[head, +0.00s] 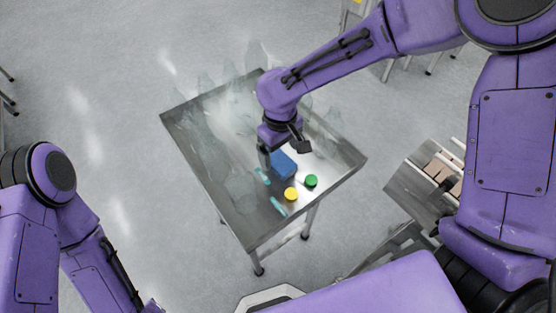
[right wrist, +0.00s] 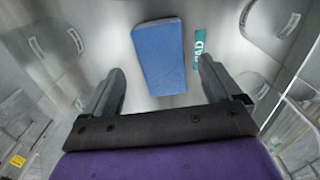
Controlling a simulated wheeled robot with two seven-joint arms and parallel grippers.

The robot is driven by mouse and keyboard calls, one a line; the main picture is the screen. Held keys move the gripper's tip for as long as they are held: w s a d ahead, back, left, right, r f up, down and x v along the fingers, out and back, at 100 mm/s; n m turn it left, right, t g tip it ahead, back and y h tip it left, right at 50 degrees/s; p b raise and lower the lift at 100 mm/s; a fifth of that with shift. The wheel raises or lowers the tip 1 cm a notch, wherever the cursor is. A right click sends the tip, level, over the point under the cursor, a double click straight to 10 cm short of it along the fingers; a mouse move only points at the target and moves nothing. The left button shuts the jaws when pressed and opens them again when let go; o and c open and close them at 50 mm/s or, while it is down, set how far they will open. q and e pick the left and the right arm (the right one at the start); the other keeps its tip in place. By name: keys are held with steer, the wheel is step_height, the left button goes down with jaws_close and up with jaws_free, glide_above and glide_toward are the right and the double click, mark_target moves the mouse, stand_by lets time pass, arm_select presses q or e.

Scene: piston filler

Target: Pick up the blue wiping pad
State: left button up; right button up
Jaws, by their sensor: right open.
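The blue wiping pad (head: 284,165) lies flat on the steel table (head: 335,165). In the right wrist view the pad (right wrist: 159,56) lies just beyond the fingertips, between their lines and a little left of centre. My right gripper (head: 284,147) is open and empty above the table, at the pad's far edge; in the wrist view its two fingers (right wrist: 160,85) stand well apart. My left arm is at the lower left of the head view; its gripper is not clearly shown.
A yellow cap (head: 291,194), a green cap (head: 311,181) and a teal label (head: 279,207) lie near the pad. Another teal label (right wrist: 199,48) is right of it. Several clear bottles (head: 242,190) crowd the table's left side.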

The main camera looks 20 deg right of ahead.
mark_target(278, 159)
steer(key=f, duration=0.3)
steer(key=shift+w+a+f, duration=0.2)
steer(key=shift+f, duration=0.1)
steer(key=shift+s, duration=0.1)
steer(key=c, duration=1.1)
steer(key=shift+o, duration=0.2)
steer(key=shift+r, duration=0.15)
